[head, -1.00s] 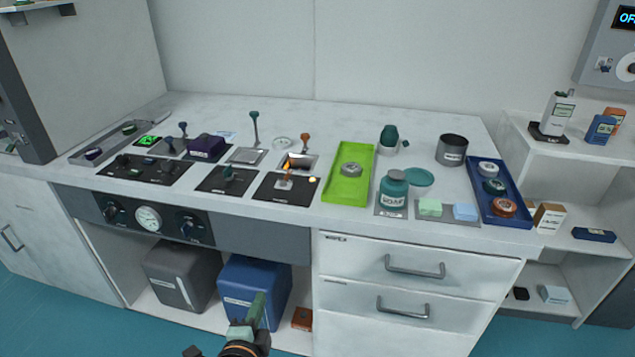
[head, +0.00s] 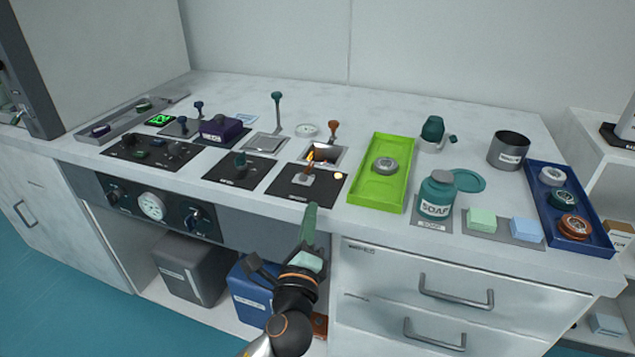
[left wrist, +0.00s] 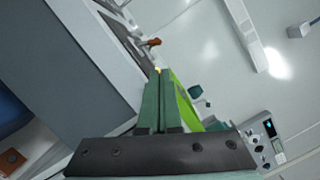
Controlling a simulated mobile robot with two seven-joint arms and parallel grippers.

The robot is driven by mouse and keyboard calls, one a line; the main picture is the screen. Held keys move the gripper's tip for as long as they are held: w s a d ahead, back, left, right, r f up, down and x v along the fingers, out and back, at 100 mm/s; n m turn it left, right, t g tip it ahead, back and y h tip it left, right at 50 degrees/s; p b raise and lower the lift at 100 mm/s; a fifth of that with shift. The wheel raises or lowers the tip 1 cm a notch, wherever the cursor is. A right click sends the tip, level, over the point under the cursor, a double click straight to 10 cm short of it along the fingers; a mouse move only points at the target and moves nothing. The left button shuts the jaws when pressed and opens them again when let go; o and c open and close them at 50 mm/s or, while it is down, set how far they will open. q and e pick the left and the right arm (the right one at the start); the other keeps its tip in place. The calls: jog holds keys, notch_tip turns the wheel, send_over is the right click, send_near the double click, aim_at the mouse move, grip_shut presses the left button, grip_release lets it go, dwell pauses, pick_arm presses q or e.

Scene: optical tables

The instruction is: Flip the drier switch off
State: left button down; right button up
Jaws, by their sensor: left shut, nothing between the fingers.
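My left gripper (head: 311,210) is shut and empty. Its green fingers point up in front of the counter's front edge, just below a black switch plate (head: 282,187). The labels are too small to read, so I cannot tell which switch is the drier's. In the left wrist view the closed fingers (left wrist: 160,75) reach toward the counter edge, near the glowing lamp. My right gripper is out of view.
A lime tray (head: 360,187), a soap bottle (head: 437,195) and a blue tray (head: 540,205) stand to the right. Levers (head: 277,110) rise behind the plates. A knob panel (head: 115,197) and drawers (head: 440,290) front the counter. A wall panel (left wrist: 266,137) shows in the left wrist view.

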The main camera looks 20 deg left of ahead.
aim_at(317, 191)
pick_arm(q)
jog(key=x, duration=1)
jog(key=shift+f, duration=0.1)
jog(key=shift+n, duration=0.3)
jog(key=shift+a+n+g, duration=0.1)
jog(key=shift+n+g, duration=0.2)
jog(key=shift+n, duration=0.2)
jog(key=shift+r+n+y+p, duration=0.3)
jog(key=shift+n+p, duration=0.05)
jog(key=shift+n, duration=0.35)
